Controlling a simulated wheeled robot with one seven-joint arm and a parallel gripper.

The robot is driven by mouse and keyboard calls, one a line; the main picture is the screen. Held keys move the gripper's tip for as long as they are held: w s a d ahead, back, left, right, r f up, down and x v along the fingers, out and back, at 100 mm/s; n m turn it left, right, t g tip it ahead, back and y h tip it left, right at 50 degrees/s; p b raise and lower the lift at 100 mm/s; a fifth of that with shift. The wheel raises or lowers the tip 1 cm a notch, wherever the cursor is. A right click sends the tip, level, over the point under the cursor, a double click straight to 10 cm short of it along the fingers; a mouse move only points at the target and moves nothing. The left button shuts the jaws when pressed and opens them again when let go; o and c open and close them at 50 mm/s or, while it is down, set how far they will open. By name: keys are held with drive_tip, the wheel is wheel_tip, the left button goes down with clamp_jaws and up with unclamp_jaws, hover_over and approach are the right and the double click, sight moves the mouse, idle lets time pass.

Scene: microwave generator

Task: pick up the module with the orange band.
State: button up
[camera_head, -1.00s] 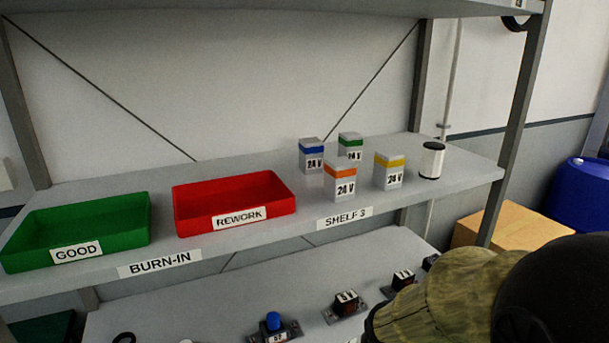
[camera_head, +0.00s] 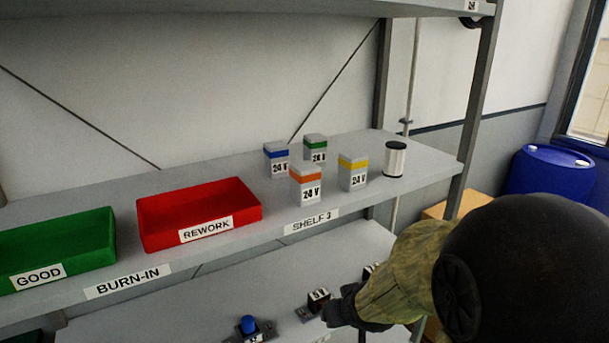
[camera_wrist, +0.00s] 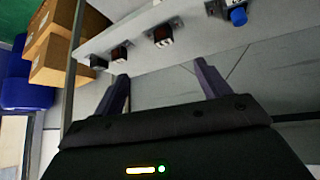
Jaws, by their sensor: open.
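The module with the orange band (camera_head: 305,186) stands upright on the upper shelf, a light grey box marked 24 V, nearest the shelf's front edge. Similar modules stand around it: one with a blue band (camera_head: 276,159) behind left, one with a green band (camera_head: 315,149) behind, and one with a yellow band (camera_head: 353,173) to its right. In the wrist view my gripper (camera_wrist: 162,90) is open and empty, its two fingers wide apart. It faces the lower shelf, and no banded module shows there. In the head view my arm is at the lower right, below the upper shelf; its fingers are not clear.
A white cylinder (camera_head: 395,159) stands right of the modules. A red REWORK tray (camera_head: 200,231) and a green GOOD tray (camera_head: 75,265) sit to the left. The lower shelf (camera_head: 170,310) holds several small devices, one with a blue top (camera_head: 248,325). A rack post (camera_head: 468,120) rises at the right.

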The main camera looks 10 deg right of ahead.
drive_tip(key=w+d+r+t+y+p, duration=0.1)
drive_tip(key=w+r+t+p, duration=0.15)
drive_tip(key=r, duration=0.25)
drive_tip(key=w+d+r+t+p, duration=0.1)
drive_tip(key=w+r+t, duration=0.2)
drive_tip(key=r, duration=0.2)
drive_tip(key=n+t+y+p, duration=0.3)
drive_tip(key=t+y, duration=0.1)
drive_tip(key=y, duration=0.1)
approach(312, 176)
drive_tip(key=v, duration=0.3)
drive_tip(key=shift+w, duration=0.1)
drive_tip(key=shift+w, duration=0.15)
drive_tip(key=p+x, duration=0.3)
drive_tip(key=x, duration=0.9)
